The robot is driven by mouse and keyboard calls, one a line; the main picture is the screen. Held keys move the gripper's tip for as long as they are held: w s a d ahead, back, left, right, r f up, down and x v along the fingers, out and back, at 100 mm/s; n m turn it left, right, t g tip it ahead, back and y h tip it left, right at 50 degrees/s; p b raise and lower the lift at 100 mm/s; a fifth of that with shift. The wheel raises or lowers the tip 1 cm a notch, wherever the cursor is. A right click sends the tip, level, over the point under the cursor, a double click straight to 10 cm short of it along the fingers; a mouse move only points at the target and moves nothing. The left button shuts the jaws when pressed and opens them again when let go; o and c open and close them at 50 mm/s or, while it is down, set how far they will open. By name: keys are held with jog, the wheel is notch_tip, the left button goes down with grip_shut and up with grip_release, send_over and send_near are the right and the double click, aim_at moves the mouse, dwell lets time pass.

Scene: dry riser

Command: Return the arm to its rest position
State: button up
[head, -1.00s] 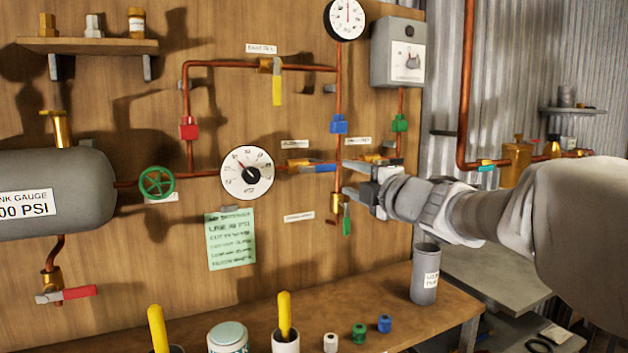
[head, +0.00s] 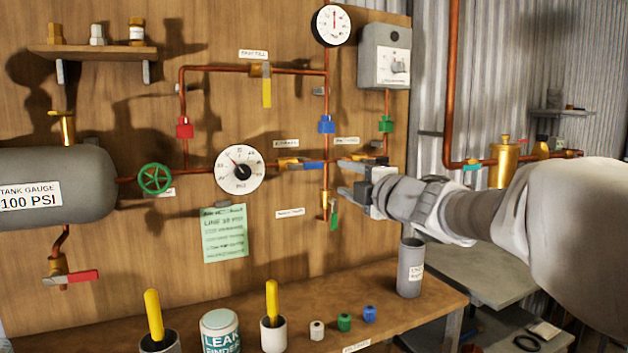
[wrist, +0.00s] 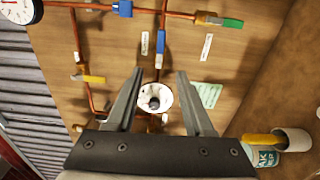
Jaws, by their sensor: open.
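My gripper (head: 345,180) is open and empty, held out in front of the pipe board at right of centre in the head view. Its two fingers point left, beside the vertical copper pipe and just right of the blue-handled valve (head: 307,165). In the wrist view the spread fingers (wrist: 160,76) have nothing between them except the more distant white dial (wrist: 155,97). Whether a fingertip touches the board or a pipe cannot be told. My arm reaches in from the right edge of the head view.
A green-handled valve (head: 334,216) hangs just below the fingers. A grey control box (head: 384,58) is above. A grey cup (head: 410,268) stands on the bench below my wrist. The round dial (head: 239,170) and grey tank (head: 55,186) are left.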

dwell(0.4)
jog(key=s+d+f+m+g+h, duration=0.2)
jog(key=s+d+f+m+h, duration=0.25)
jog(key=s+m, duration=0.3)
jog(key=s+d+f+m+g+h, duration=0.2)
jog(key=s+d+f+m+h, duration=0.25)
jog(key=s+m, duration=0.3)
jog(key=s+a+f+m+g+y, duration=0.1)
jog(key=s+a+f+m+g, duration=0.25)
jog(key=s+f, duration=0.45)
jog(key=s+a+f+m+g+y, duration=0.15)
jog(key=s+f+m+g, duration=0.35)
jog(key=s, duration=0.6)
notch_tip(320, 180, up, 17)
jog(key=t+p, duration=0.1)
jog(key=p, duration=1.7)
jog(key=shift+w+f+n, duration=0.15)
jog(key=shift+w+n, duration=0.25)
jog(key=shift+n, duration=0.05)
jog(key=shift+d+t, duration=0.1)
jog(key=shift+t, duration=0.15)
